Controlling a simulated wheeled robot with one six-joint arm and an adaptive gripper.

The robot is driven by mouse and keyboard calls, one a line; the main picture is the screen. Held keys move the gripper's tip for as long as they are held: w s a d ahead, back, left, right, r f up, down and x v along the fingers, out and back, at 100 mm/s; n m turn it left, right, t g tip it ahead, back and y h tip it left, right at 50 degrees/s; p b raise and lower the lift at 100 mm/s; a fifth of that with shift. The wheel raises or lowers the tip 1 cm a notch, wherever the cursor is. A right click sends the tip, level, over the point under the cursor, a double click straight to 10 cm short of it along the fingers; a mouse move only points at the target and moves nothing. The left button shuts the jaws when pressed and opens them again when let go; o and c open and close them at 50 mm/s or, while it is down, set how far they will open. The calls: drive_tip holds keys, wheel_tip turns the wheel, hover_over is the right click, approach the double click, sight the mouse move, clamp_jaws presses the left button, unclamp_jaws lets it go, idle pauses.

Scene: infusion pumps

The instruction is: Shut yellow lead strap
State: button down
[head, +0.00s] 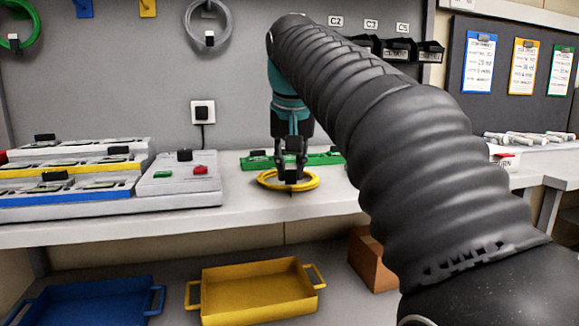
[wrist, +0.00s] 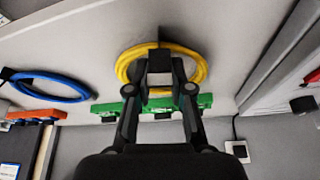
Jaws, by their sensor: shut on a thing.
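The yellow lead (head: 310,184) lies as a coil on the bench top, in front of a green strip. It also shows in the wrist view (wrist: 199,70). My gripper (head: 290,172) points straight down over the coil's near part. In the wrist view, my gripper (wrist: 160,80) has its fingers close around a small dark block, which I take to be the yellow lead's strap. The fingers hide much of it, so I cannot tell whether the strap is open or closed. A thin dark tab stands at the coil's far edge in the wrist view.
A grey box (head: 180,180) with green and red buttons stands left of the coil, beside stacked pumps (head: 75,170). The green strip (head: 325,159) is close behind. A blue lead (wrist: 50,86) lies to the left in the wrist view. A yellow tray (head: 255,292) sits below.

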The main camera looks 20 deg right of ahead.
idle(0.6)
drive_tip(key=c, duration=1)
unclamp_jaws()
drive_tip(key=v, duration=1.2)
